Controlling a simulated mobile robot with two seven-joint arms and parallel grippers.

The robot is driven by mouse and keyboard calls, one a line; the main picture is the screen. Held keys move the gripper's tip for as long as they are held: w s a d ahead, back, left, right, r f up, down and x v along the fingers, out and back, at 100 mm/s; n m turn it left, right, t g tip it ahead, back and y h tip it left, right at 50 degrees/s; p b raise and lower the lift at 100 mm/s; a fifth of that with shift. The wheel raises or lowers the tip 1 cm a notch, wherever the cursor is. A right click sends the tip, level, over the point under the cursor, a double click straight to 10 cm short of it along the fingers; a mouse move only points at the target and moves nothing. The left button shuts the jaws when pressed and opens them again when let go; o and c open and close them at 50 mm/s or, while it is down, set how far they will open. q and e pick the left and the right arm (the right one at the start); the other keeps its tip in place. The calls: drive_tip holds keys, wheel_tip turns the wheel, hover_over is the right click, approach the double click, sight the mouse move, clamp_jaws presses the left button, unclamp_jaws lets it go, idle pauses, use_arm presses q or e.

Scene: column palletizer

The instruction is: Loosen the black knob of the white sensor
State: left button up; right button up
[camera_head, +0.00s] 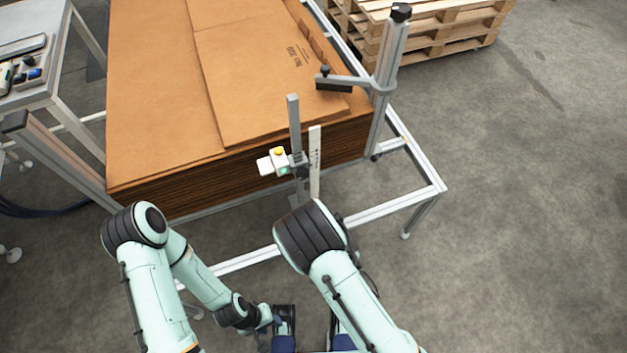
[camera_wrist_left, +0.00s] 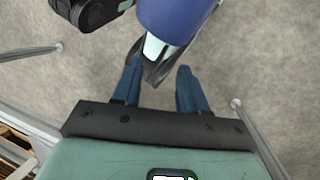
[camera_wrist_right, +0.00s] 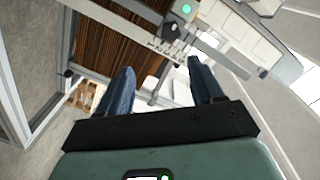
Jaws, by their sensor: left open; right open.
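The white sensor (camera_head: 272,162) with a yellow top sits on a clamp on an upright grey post (camera_head: 294,115) at the front of the cardboard stack. In the right wrist view its white body and green light (camera_wrist_right: 187,9) show at the top, with the black knob (camera_wrist_right: 168,30) just below. In the head view the knob is too small to make out surely. My right gripper (camera_wrist_right: 162,80) is open and empty, below and apart from the knob in its view. My left gripper (camera_wrist_left: 158,80) is open and empty over the floor, low in the head view (camera_head: 284,318).
The cardboard stack (camera_head: 160,80) lies on a metal frame (camera_head: 380,208). A white ruler (camera_head: 315,160) stands right beside the sensor post. A corner post (camera_head: 390,55) with a side arm stands at right. Wooden pallets (camera_head: 440,30) lie behind; floor at right is clear.

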drive_tip(key=b, duration=1.2)
approach(305, 176)
drive_tip(key=w, duration=0.1)
drive_tip(key=shift+t+y, duration=0.3)
drive_tip(key=x, duration=0.4)
drive_tip(key=b+x, duration=0.1)
drive_tip(key=x, duration=0.2)
drive_tip(key=shift+f, duration=0.25)
use_arm(q)
drive_tip(key=w+a+f+n+t+y, duration=0.1)
drive_tip(key=w+a+f+t, duration=0.3)
drive_tip(key=w+f, duration=0.8)
drive_tip(key=shift+w+a+f+y, duration=0.3)
drive_tip(key=shift+a+f+y, duration=0.2)
drive_tip(key=shift+a+f, duration=0.1)
use_arm(e)
drive_tip(key=shift+w+a, duration=0.15)
drive_tip(key=shift+w, duration=0.4)
drive_tip(key=c, duration=1.1)
